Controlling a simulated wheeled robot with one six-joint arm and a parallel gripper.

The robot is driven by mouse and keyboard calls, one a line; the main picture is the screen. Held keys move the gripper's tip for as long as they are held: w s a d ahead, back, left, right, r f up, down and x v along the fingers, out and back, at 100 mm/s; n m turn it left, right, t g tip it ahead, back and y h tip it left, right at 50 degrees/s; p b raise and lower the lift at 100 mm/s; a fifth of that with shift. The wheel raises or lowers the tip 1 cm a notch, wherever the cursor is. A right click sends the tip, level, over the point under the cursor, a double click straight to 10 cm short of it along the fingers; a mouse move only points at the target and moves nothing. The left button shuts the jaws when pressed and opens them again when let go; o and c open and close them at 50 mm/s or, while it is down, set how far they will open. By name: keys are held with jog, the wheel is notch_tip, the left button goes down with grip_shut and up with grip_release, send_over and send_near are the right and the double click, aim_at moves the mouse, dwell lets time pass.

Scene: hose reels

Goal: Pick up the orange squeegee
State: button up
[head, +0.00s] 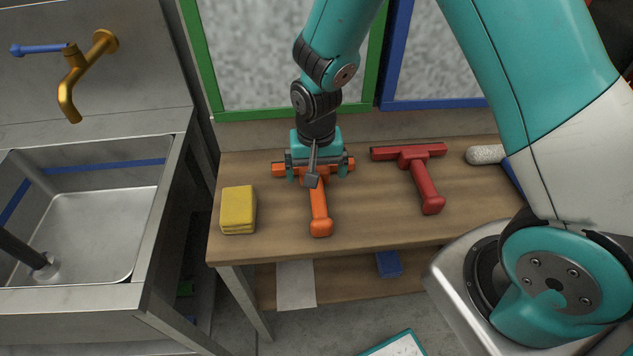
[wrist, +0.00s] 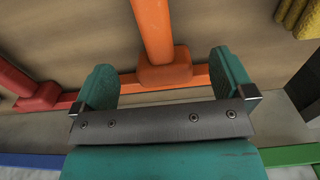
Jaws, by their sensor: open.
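The orange squeegee (head: 320,208) lies on the wooden table, its handle pointing toward the front edge and its crossbar at the back. My gripper (head: 318,174) is over the crossbar and hides its middle part. In the wrist view my gripper (wrist: 166,82) is open, with its teal fingers on either side of the block where the orange squeegee's handle (wrist: 152,28) meets the crossbar. I see gaps between the block and both fingers. Whether the fingers reach down to table height is hard to tell.
A red squeegee (head: 422,181) lies to the right, and yellow sponges (head: 238,209) sit to the left. A pale roller (head: 484,154) lies at the far right. A metal sink (head: 150,240) stands left of the table (head: 280,240). Green and blue frames stand behind.

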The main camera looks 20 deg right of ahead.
jog(key=shift+w+f, duration=0.1)
jog(key=shift+f, duration=1.8)
jog(key=c, duration=1)
jog(key=shift+r, duration=0.1)
jog(key=shift+o, duration=0.2)
notch_tip(320, 180, up, 20)
